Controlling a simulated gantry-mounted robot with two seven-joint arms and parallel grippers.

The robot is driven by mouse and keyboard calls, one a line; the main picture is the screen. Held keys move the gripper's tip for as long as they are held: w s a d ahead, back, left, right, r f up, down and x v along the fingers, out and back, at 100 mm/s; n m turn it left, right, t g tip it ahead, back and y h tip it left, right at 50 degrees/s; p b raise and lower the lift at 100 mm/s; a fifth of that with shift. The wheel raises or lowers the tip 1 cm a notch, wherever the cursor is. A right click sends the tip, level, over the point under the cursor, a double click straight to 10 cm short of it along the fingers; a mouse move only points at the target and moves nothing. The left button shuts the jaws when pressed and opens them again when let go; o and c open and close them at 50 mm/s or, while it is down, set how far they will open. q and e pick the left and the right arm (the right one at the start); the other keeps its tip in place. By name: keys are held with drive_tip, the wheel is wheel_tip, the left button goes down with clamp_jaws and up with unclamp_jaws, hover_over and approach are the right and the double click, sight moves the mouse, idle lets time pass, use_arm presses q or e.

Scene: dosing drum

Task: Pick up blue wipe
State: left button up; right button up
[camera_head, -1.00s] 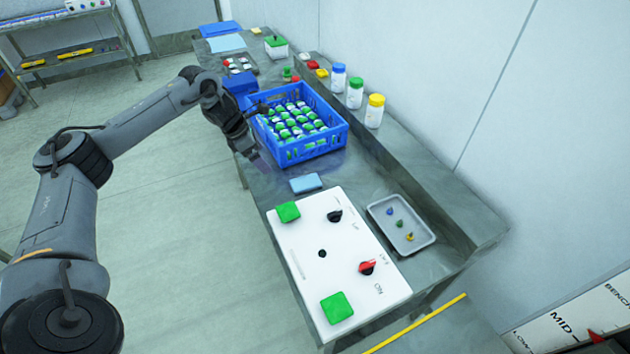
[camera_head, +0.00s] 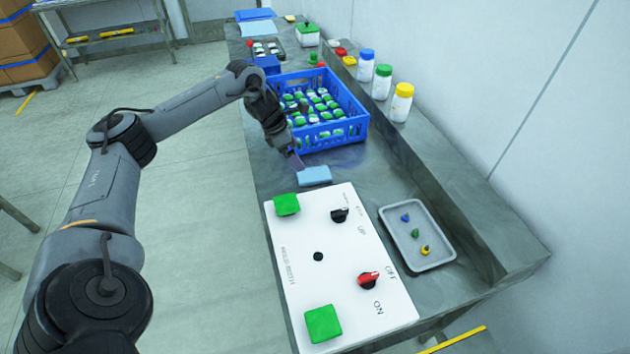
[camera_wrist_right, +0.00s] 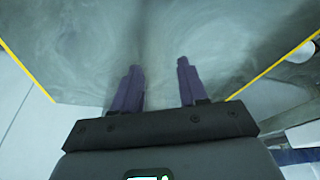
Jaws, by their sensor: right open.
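The blue wipe (camera_head: 314,176) is a small light-blue folded pad. It lies flat on the grey bench between the blue crate and the white control panel. My left gripper (camera_head: 297,164) comes down from the left, its purple fingertips right at the far left edge of the wipe; contact and finger gap are too small to tell. My right gripper (camera_wrist_right: 158,68) shows only in the right wrist view, open and empty, its two purple fingers spread over a grey surface with yellow edges.
The blue crate (camera_head: 352,138) of green-and-white items stands behind the wipe. In front are the white panel (camera_head: 345,258) with green pads and knobs, and a grey tray (camera_head: 440,262) with small coloured pieces. Several bottles, including a yellow-capped one (camera_head: 401,104), line the right ledge.

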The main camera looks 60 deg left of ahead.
use_arm(q)
hover_over(311, 175)
drive_tip(key=s, duration=0.3)
drive_tip(key=f, duration=0.3)
drive_tip(key=a+f, duration=0.1)
drive_tip(key=f, duration=0.1)
drive_tip(key=shift+w, duration=0.15)
drive_tip(key=shift+b+x, duration=0.6)
drive_tip(key=shift+x, duration=1.95)
drive_tip(key=shift+w, duration=0.1)
drive_tip(key=c, duration=1.1)
drive_tip(key=shift+r, duration=0.1)
